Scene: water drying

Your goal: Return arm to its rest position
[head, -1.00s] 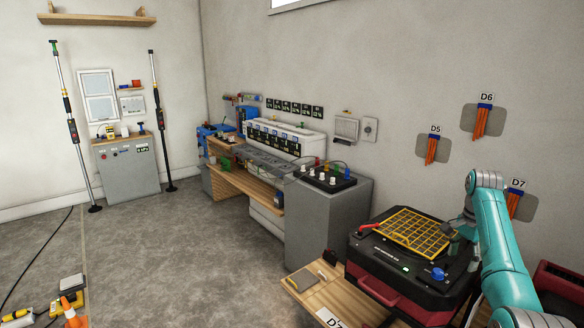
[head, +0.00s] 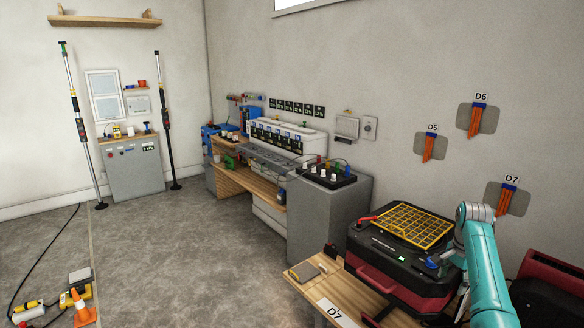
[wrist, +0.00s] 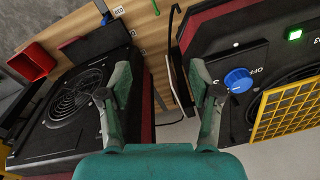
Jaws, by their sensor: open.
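My gripper (wrist: 160,88) is open in the wrist view, its two fingers spread with nothing between them. Below the gap I see the wooden top and the gap between two black-and-red machines. In the head view my teal arm (head: 486,268) rises at the lower right, in front of the near machine's right side. The near machine (head: 372,268) carries a yellow grille (head: 412,226), which lies flat on its top. Its blue knob (wrist: 238,80) and lit green button (wrist: 295,34) show in the wrist view, right of my gripper. My fingertips appear clear of the knob.
A second black-and-red machine (wrist: 75,98) lies left of my gripper in the wrist view. A wooden bench (head: 318,292) with a D7 label is in front.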

